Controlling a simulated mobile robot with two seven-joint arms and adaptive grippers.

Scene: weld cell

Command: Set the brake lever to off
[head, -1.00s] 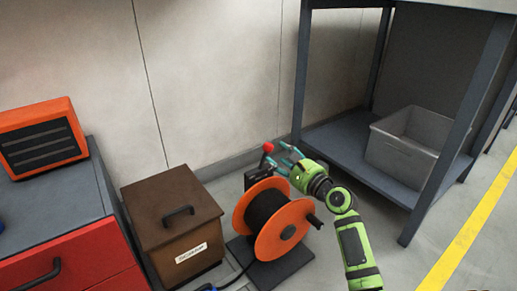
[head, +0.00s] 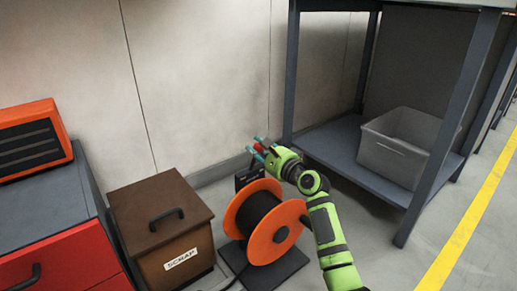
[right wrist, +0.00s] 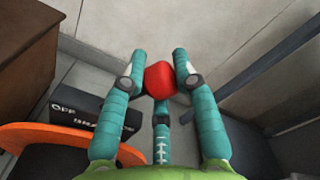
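The brake lever shows as a red knob (head: 258,148) above a black box (head: 246,174) behind the orange cable reel (head: 270,228). In the right wrist view the red knob (right wrist: 160,80) sits between the teal fingers of my right gripper (right wrist: 160,66). The fingers bend inward and appear to press on both sides of the knob. The box (right wrist: 92,118) carries the word OFF at its left end and a partly hidden word lower down. The lever's shaft is hidden by the gripper. In the head view my right gripper (head: 260,152) reaches in over the reel. My left gripper is not in view.
A brown box marked SCRAP (head: 160,225) stands left of the reel. A red cabinet (head: 60,245) with an orange unit (head: 32,138) is further left. A workbench with a grey bin (head: 400,145) on its lower shelf stands right. The wall is close behind.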

